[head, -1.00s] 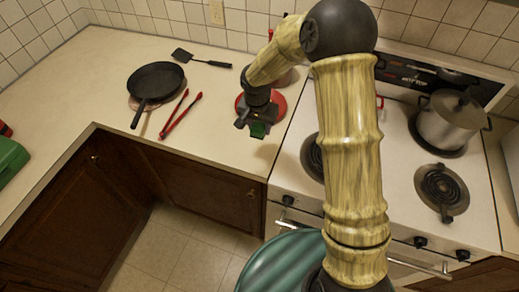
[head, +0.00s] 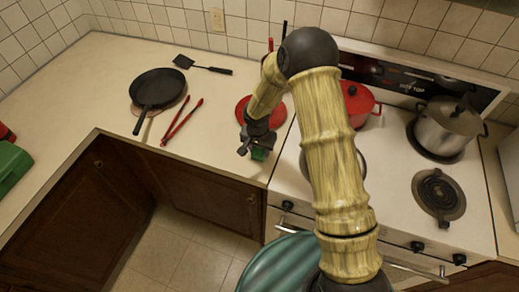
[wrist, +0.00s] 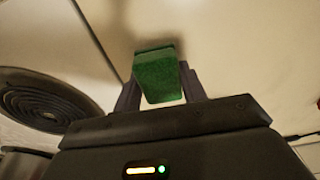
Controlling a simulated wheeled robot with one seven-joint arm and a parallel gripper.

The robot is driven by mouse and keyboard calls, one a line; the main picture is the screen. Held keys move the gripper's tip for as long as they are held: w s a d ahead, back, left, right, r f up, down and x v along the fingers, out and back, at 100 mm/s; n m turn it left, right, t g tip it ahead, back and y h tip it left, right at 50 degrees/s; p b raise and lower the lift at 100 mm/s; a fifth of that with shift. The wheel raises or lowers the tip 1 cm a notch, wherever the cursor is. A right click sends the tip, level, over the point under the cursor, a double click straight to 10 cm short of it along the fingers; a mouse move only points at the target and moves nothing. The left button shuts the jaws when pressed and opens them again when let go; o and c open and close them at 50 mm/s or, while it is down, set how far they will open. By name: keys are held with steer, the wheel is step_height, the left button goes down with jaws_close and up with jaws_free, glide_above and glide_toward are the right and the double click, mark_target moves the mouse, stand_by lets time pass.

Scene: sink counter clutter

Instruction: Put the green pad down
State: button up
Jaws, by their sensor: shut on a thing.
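The green pad (wrist: 158,78) is clamped between the two fingers of my gripper (wrist: 160,90) in the wrist view. In the head view the pad (head: 259,154) shows as a small green patch at the tip of my gripper (head: 254,150). The gripper is near the counter's front edge, beside the stove and in front of the red round plate or lid (head: 243,108). A pale surface lies behind the pad in the wrist view. I cannot tell whether the pad touches the counter.
The counter (head: 90,85) has a black pan (head: 157,87), red tongs (head: 182,122) and a black spatula (head: 205,67). On the stove stand a red pot (head: 357,104) and a steel pot (head: 446,128). A coil burner (wrist: 45,100) shows in the wrist view. Bare counter lies between tongs and gripper.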

mark_target(258, 152)
steer(key=shift+f, duration=0.45)
steer(key=shift+f, duration=0.1)
steer(key=o, duration=1)
steer(key=r, duration=0.4)
steer(key=s+r+b, duration=0.1)
steer(key=r, duration=0.3)
steer(key=r+b, duration=0.1)
steer(key=r, duration=0.3)
steer(key=shift+s+a+r, duration=0.1)
steer(key=shift+s+a, duration=0.05)
steer(key=shift+a, duration=0.1)
steer(key=s+d+r+n, duration=0.1)
steer(key=s+d+r, duration=0.1)
steer(key=s+d, duration=0.3)
steer(key=s+d+r+n, duration=0.1)
steer(key=s+d+r, duration=0.2)
steer(key=s+d, duration=0.2)
steer(key=s+d+r+n+t, duration=0.1)
steer(key=s+d+r+n, duration=0.1)
steer(key=s+d, duration=0.4)
steer(key=shift+s+r, duration=0.3)
steer(key=shift+s, duration=0.35)
